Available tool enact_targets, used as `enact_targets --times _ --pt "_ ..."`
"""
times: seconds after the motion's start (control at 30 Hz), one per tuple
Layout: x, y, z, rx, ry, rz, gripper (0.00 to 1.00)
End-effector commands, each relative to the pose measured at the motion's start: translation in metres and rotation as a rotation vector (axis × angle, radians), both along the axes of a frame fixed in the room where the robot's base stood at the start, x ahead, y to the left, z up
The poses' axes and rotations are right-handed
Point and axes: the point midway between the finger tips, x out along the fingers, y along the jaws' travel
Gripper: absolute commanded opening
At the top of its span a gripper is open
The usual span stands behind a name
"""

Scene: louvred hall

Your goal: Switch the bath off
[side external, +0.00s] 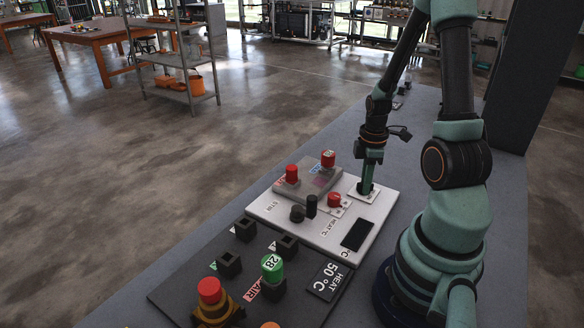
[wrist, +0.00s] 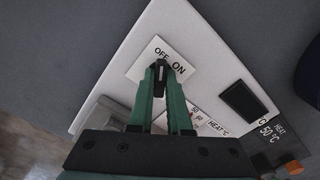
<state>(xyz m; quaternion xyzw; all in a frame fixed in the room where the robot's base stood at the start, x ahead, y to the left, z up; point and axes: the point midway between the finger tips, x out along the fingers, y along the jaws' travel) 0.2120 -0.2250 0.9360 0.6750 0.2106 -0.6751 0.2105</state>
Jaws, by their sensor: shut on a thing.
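The white bath panel (side external: 318,236) lies on the grey bench and also fills the middle of the wrist view (wrist: 205,50). Near its far right corner is a white switch plate (wrist: 141,70) marked OFF on the left and ON on the right. My gripper (side external: 366,188) points down onto this plate. In the wrist view my gripper (wrist: 161,72) is shut on a small dark switch lever (wrist: 161,68) between its fingertips. The fingers hide most of the lever, so I cannot tell which way it leans.
The panel also carries a red knob (side external: 334,199), dark posts (side external: 311,206) and a dark display (side external: 357,235).

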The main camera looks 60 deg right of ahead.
Motion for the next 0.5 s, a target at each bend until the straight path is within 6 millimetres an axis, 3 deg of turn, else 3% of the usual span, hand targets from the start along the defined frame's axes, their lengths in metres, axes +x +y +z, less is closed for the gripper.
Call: enact_targets --times 0.03,0.1,0.5 --pt "-0.0006 -0.0003 0.0009 0.002 0.001 -0.003 0.28" --pt "-0.0005 -0.0002 0.0007 0.001 0.001 -0.003 0.51" --pt "0.0006 -0.0008 0.0072 -0.002 -0.002 -0.004 0.51"
